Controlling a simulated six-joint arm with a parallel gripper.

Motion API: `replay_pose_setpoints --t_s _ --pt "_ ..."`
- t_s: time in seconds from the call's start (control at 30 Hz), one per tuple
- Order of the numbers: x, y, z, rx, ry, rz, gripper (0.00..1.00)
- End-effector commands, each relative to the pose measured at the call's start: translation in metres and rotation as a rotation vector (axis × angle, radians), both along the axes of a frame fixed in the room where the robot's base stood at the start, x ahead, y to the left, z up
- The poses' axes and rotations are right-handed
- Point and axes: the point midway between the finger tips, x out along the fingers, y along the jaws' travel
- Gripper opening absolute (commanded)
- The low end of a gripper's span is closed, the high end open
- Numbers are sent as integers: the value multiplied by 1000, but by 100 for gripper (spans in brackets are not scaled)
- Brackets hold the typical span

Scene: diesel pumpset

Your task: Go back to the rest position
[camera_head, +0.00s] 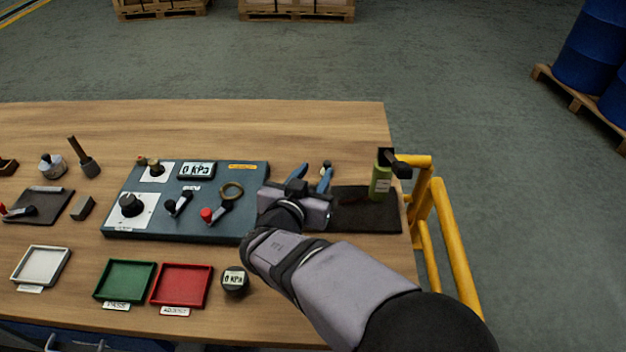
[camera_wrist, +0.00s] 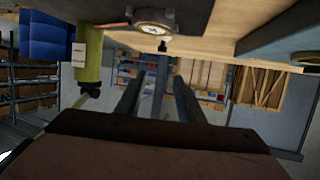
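My gripper (camera_head: 315,174) is over the right end of the blue-grey panel (camera_head: 140,232), beside the dark mat (camera_head: 370,215). Its two blue fingers stand apart in the head view, with nothing seen held between them. In the wrist view the fingers (camera_wrist: 158,90) reach forward, also apart. A small dark-topped piece (camera_head: 327,164) shows just beyond the right fingertip, partly hidden. A round gauge (camera_wrist: 153,21) with a dark stem shows at the top of the wrist view, apart from the fingers. My arm hides the table's front right part.
A green bottle (camera_head: 381,182) with a black top stands on the mat, right of my gripper; it also shows in the wrist view (camera_wrist: 89,52). A yellow rail (camera_head: 452,240) borders the table's right edge. Green (camera_head: 125,281) and red (camera_head: 182,286) trays and a kPa gauge (camera_head: 235,281) lie in front.

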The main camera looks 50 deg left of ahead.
Motion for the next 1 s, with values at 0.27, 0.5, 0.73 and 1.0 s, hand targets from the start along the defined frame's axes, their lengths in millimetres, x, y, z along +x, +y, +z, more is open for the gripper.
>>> replay_pose_setpoints --t_s 0.27,0.5,0.73,1.0 --pt "-5 -3 2 -1 0 0 35" --pt "-5 -3 2 0 0 0 35" --pt "3 -7 16 -3 -26 -10 35" --pt "60 -45 107 -48 -206 -105 35"
